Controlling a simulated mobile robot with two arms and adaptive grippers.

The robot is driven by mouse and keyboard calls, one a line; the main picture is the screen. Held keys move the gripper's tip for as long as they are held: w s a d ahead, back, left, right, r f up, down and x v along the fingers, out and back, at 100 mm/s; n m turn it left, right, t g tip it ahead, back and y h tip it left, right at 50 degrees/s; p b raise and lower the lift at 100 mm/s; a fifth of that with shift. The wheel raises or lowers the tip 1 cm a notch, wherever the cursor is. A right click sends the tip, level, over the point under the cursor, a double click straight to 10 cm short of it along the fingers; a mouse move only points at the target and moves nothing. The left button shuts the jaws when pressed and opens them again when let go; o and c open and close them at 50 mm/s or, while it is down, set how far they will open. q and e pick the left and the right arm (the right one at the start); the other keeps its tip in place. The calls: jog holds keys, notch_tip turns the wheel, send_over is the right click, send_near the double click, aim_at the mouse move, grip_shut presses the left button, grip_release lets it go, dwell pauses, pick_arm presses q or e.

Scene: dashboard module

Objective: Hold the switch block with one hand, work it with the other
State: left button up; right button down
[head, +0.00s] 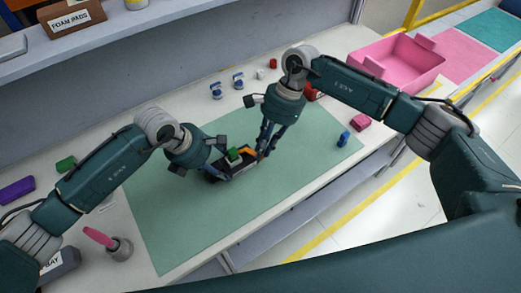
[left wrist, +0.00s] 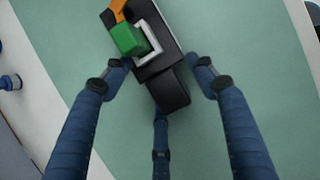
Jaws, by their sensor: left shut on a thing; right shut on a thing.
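The switch block (head: 236,165) is black, with a green rocker (head: 233,154) in a white frame and an orange part (head: 247,151) at its far end. It is over the green mat (head: 190,208). My left gripper (head: 216,165) is shut on the near left end of the switch block; the left wrist view shows the block (left wrist: 168,92) between its fingers, with the green rocker (left wrist: 128,40) tilted up. My right gripper (head: 263,155) is shut at the block's right end, beside the orange part. Its fingers hide which part they grip.
Blue-and-white pieces (head: 216,91) and small red parts stand at the back. A blue piece (head: 344,138) and a pink block (head: 360,122) lie right. A pink bin (head: 398,62) is at the far right. A grey cup (head: 119,248) with a pink-handled tool stands front left. The mat's front is clear.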

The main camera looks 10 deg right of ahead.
pick_arm(q)
jog(key=shift+s+d+f, duration=0.1)
jog(key=shift+s+f, duration=0.05)
jog(key=shift+s, duration=0.15)
pick_arm(e)
jog(key=shift+w+d+n+g, duration=0.1)
jog(key=shift+w+n+g, duration=0.35)
jog(key=shift+n, duration=0.75)
jog(key=shift+w+r, duration=0.1)
jog(key=c, duration=1.7)
grip_release()
jog(key=shift+c, duration=0.2)
pick_arm(q)
jog(key=shift+w+a, duration=0.2)
pick_arm(e)
jog(key=v, duration=1.2)
